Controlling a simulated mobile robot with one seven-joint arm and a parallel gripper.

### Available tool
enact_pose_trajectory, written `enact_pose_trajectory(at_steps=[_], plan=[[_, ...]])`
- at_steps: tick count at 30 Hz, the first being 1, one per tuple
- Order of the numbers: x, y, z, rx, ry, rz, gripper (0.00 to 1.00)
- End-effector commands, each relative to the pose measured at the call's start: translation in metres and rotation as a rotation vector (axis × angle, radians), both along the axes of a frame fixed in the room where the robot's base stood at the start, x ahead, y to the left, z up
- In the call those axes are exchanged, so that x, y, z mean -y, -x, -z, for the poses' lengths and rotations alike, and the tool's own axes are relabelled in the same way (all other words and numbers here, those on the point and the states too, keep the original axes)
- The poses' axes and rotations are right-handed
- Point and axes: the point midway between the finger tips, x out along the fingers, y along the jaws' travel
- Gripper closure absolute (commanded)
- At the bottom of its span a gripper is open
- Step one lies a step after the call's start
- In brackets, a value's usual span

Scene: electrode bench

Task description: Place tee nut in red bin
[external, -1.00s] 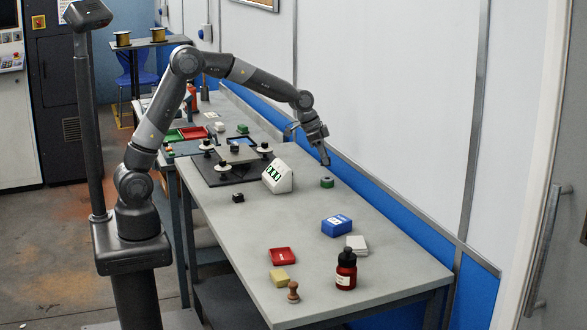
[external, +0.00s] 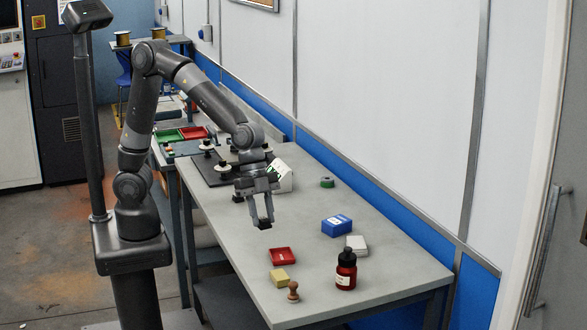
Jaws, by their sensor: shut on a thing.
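Another red tray (external: 193,132) lies at the far back left, beside a green one.
A yellow block (external: 280,278), a wooden stamp (external: 293,291) and a dark red bottle (external: 346,271) stand near the front edge.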

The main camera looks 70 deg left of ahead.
Motion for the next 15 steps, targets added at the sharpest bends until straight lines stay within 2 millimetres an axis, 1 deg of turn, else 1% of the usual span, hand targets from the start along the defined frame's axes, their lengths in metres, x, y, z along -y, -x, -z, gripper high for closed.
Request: enact_pose_trajectory(at_steps=[1, 3, 5, 7, 8, 11, 15], plan=[[0.005, 0.015, 0.0, 0.0, 0.001, 0.032, 0.95], [0.009, 0.029, 0.001, 0.001, 0.0, 0.066, 0.95], [0.012, 0.038, 0.001, 0.001, 0.001, 0.086, 0.95], [0.012, 0.041, 0.003, 0.001, 0.001, 0.098, 0.95], [0.012, 0.04, 0.005, 0.0, 0.001, 0.102, 0.95], [0.008, 0.026, 0.015, -0.004, 0.0, 0.101, 0.95], [0.0, -0.006, 0.035, -0.005, -0.001, 0.098, 0.95]])
